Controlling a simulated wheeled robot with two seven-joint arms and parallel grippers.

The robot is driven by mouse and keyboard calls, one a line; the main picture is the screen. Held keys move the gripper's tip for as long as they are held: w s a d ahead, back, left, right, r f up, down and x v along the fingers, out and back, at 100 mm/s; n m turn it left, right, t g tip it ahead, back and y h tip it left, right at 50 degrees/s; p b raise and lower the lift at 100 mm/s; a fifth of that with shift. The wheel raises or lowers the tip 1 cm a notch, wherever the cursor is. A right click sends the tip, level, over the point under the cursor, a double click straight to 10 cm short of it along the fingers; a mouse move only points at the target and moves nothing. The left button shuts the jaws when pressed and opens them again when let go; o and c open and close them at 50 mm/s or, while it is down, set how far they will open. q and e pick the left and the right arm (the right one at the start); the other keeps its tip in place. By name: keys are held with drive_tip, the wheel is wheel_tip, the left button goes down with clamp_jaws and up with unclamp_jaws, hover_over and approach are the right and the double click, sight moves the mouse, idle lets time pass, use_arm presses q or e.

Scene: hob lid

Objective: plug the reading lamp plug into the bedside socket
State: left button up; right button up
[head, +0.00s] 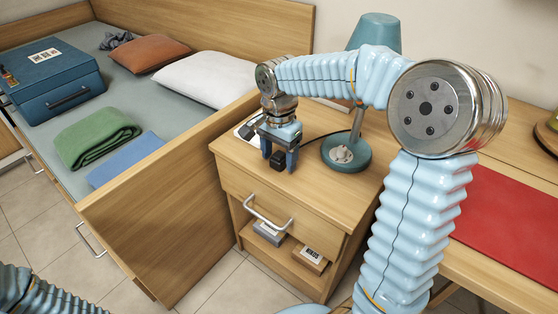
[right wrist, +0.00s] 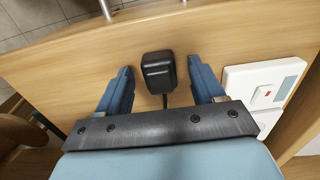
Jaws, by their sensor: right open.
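The black lamp plug (right wrist: 158,72) lies on the wooden bedside cabinet top, with its cord running back towards my wrist. In the head view the plug (head: 279,164) shows just below the right gripper. My right gripper (right wrist: 159,64) is open, with one blue finger on each side of the plug and a gap to both. In the head view the right gripper (head: 279,151) points down over the cabinet. The white socket plate (right wrist: 262,82) with a red switch lies to the right of the fingers. The socket (head: 243,129) is partly hidden behind the gripper in the head view. My left gripper is out of view.
The teal reading lamp (head: 346,155) stands just right of the gripper, behind my arm. The bed's wooden side panel (head: 170,210) rises at the cabinet's left. The cabinet's front edge and drawer handle (head: 267,213) are near. A red mat (head: 510,225) lies at right.

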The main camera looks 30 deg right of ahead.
sight(279, 154)
drive_tip(key=shift+c, duration=0.5)
drive_tip(key=c, duration=1)
drive_tip(key=shift+r, duration=0.45)
wheel_tip(279, 154, up, 2)
drive_tip(key=shift+r, duration=0.2)
drive_tip(key=s+a+r, duration=0.2)
drive_tip(key=s+r, duration=0.1)
drive_tip(key=s+a+r, duration=0.3)
drive_tip(key=s, duration=0.1)
drive_tip(key=s+a+r, duration=0.3)
drive_tip(key=s, duration=0.1)
drive_tip(key=shift+s+a+r, duration=0.1)
drive_tip(key=shift+a+r, duration=0.15)
drive_tip(key=shift+r, duration=0.1)
